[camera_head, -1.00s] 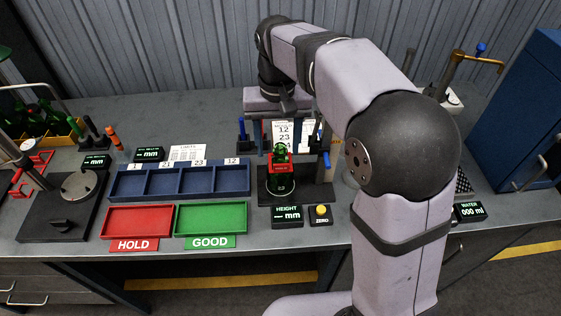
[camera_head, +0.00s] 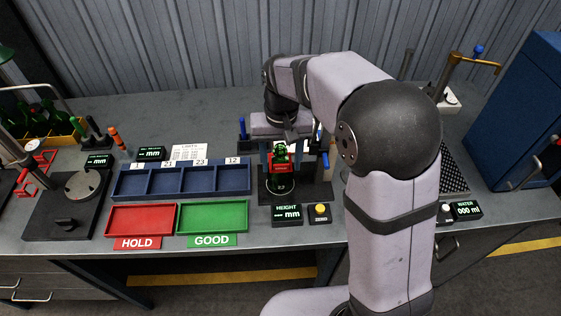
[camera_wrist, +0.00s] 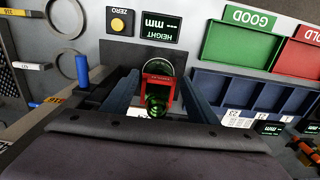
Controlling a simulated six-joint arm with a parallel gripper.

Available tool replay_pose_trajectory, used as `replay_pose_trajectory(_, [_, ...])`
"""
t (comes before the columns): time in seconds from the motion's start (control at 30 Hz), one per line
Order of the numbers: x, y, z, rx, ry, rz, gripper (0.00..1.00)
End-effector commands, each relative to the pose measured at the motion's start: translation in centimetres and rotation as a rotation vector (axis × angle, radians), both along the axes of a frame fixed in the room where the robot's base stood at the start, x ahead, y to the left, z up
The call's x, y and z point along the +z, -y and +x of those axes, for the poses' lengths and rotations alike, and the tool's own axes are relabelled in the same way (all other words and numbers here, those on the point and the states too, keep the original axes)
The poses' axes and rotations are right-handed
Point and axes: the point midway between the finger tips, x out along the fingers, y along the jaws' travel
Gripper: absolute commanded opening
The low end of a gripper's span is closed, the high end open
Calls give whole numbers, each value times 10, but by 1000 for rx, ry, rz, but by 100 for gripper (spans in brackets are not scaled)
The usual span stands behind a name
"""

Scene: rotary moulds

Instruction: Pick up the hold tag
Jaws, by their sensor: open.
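A red tag (camera_head: 280,165) hangs on a green bottle (camera_head: 280,147), which stands upright on the dark height gauge base (camera_head: 318,192). In the wrist view the red tag (camera_wrist: 158,76) shows as a red frame around the green bottle (camera_wrist: 157,103). My gripper (camera_head: 281,158) is over the bottle, pointing down, with one finger on either side. In the wrist view my open gripper (camera_wrist: 158,92) shows a gap between each finger and the tag. More red tag-like frames (camera_head: 36,168) stand at the far left. My arm hides part of the gauge.
A red HOLD tray (camera_head: 140,206) and a green GOOD tray (camera_head: 212,203) lie left of the gauge, before a blue divided rack (camera_head: 180,164). A HEIGHT display (camera_head: 286,223) and yellow ZERO button (camera_head: 320,209) are in front. A blue-handled post (camera_head: 243,130) stands close to the gripper.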

Motion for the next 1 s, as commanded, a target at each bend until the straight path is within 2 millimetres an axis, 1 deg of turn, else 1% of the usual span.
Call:
replay_pose_trajectory(0.03, [0, 0, 0, 0, 0, 0, 48])
replay_pose_trajectory(0.07, [0, 0, 0, 0, 0, 0, 41])
replay_pose_trajectory(0.1, [0, 0, 0, 0, 0, 0, 32])
replay_pose_trajectory(0.2, [0, 0, 0, 0, 1, 0, 10])
replay_pose_trajectory(0.5, [1, 0, 0, 0, 1, 0, 9])
replay_pose_trajectory(0.67, [5, 0, 1, 0, 3, 1, 9])
replay_pose_trajectory(0.87, [20, 0, 1, 0, 3, 1, 9])
replay_pose_trajectory(1.0, [38, 0, 1, 0, 5, 1, 9])
